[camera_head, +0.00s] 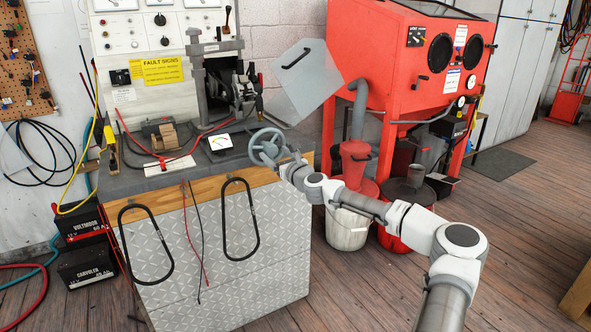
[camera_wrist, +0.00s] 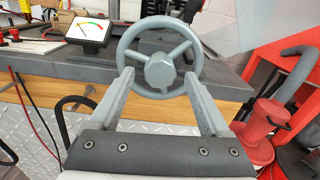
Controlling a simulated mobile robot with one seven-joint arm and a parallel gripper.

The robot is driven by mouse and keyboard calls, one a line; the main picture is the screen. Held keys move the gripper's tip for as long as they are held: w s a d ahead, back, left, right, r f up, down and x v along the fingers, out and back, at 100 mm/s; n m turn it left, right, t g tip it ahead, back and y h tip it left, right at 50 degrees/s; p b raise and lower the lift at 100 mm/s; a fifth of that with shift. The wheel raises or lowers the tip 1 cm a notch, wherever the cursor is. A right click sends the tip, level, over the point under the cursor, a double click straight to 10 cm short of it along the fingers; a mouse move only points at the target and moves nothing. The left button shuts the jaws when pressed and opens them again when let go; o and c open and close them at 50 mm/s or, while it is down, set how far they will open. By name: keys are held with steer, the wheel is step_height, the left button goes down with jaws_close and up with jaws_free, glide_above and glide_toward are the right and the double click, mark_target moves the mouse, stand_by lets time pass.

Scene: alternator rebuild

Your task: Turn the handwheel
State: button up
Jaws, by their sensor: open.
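The handwheel (camera_head: 267,146) is a grey spoked wheel with a hexagonal hub at the right front corner of the workbench (camera_head: 122,181). In the wrist view the handwheel (camera_wrist: 160,48) faces me, slightly above centre. My gripper (camera_wrist: 159,82) is open, with one finger at each side of the wheel's lower rim. I cannot tell whether the fingers touch the rim. In the head view my arm reaches in from the lower right, and my gripper (camera_head: 286,162) partly covers the wheel's lower right side.
A gauge (camera_head: 221,143) stands left of the wheel, with a part on a stand (camera_head: 165,136) farther left. Black belts (camera_head: 239,220) hang on the bench front. A red blasting cabinet (camera_head: 400,60), a red cyclone (camera_head: 355,165) and a white bucket (camera_head: 346,230) stand right of the bench.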

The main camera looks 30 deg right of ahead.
steer(key=s+p, duration=0.2)
steer(key=s, duration=1.2)
steer(key=shift+s+d, duration=0.15)
steer(key=shift+d, duration=0.05)
